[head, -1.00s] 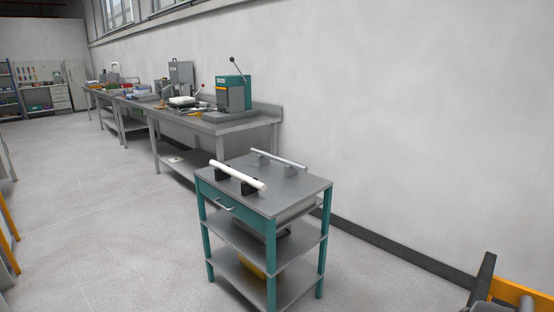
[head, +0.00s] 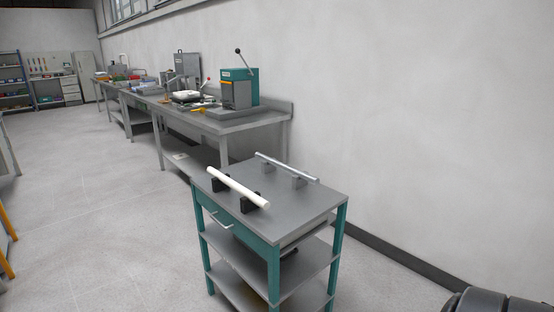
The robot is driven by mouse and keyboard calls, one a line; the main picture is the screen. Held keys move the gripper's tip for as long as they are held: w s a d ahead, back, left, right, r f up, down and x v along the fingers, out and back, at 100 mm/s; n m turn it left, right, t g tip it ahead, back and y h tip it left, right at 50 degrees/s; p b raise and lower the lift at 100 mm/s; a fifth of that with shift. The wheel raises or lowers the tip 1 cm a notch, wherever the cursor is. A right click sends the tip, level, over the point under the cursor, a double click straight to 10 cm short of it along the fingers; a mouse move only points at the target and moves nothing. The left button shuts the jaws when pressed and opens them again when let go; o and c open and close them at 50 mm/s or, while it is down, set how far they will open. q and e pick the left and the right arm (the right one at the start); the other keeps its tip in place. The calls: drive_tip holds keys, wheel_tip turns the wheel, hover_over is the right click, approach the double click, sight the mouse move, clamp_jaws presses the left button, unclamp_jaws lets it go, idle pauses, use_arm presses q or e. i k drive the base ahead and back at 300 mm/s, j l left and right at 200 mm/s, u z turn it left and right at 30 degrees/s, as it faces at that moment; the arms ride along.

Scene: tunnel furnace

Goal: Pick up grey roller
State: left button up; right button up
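The grey roller (head: 287,167) is a thin metallic rod. It rests level on two grey supports near the back edge of the top of a teal and grey trolley (head: 300,212). A thicker white roller (head: 237,187) lies on two black supports nearer the front left of the same top. Neither of my grippers is in the head view.
A long grey workbench (head: 240,122) with a teal press (head: 239,88) stands behind the trolley along the wall. The floor left of the trolley (head: 95,215) is clear. A dark rounded object (head: 495,303) shows at the bottom right corner.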

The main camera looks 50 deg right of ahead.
sight(310, 178)
drive_tip(key=i+l+u, duration=0.1)
drive_tip(key=l+u, duration=0.15)
drive_tip(key=l, duration=0.85)
drive_tip(key=l+u, duration=0.25)
drive_tip(key=l, duration=0.9)
